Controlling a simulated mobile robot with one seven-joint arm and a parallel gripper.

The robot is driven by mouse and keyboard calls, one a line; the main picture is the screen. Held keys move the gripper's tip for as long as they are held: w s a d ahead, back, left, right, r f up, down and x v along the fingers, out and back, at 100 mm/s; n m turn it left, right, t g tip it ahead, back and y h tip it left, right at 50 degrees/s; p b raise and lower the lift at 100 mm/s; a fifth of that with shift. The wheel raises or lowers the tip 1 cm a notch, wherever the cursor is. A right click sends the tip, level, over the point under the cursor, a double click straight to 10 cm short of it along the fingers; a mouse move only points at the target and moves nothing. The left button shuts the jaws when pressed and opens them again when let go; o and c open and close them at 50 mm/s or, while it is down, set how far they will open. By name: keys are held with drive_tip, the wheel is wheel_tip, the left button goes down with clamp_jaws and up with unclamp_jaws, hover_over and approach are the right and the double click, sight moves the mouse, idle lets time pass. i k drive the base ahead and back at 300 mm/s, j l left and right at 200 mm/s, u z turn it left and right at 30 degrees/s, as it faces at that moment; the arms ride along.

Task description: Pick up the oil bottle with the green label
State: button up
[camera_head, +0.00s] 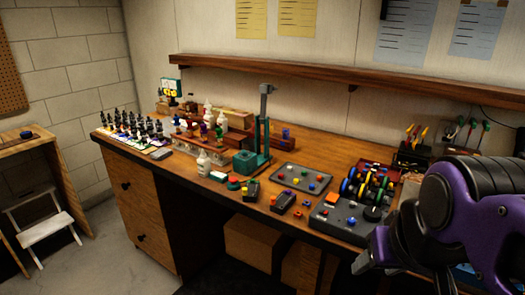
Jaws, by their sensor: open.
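Several small bottles stand on the left half of the wooden workbench. A small bottle with a green part (219,132) stands on the wooden rack there; it is too small to tell whether the green is a label. White bottles stand near it, one at the front (204,163) and others behind (208,112). Their labels cannot be read. My gripper (364,262) is at the lower right, in front of the bench edge, open and far to the right of the bottles. Nothing shows in it. The purple and black arm behind it hides the bench's right end.
A green press-like stand (252,162) rises right of the bottles. Dark chess-like pieces (128,122) crowd the bench's left end. A tray of coloured buttons (300,179), a grey control box (345,217) and coloured spools (366,187) fill the right. A shelf (330,73) runs along the wall.

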sight(203, 163)
drive_tip(key=i+j+z, duration=0.1)
drive_tip(key=j, duration=0.3)
drive_tip(key=i+j+z, duration=0.1)
drive_tip(key=j, duration=0.3)
drive_tip(key=i+j, duration=0.2)
drive_tip(key=j, duration=0.25)
drive_tip(key=i+j+z, duration=0.15)
drive_tip(key=j, duration=0.25)
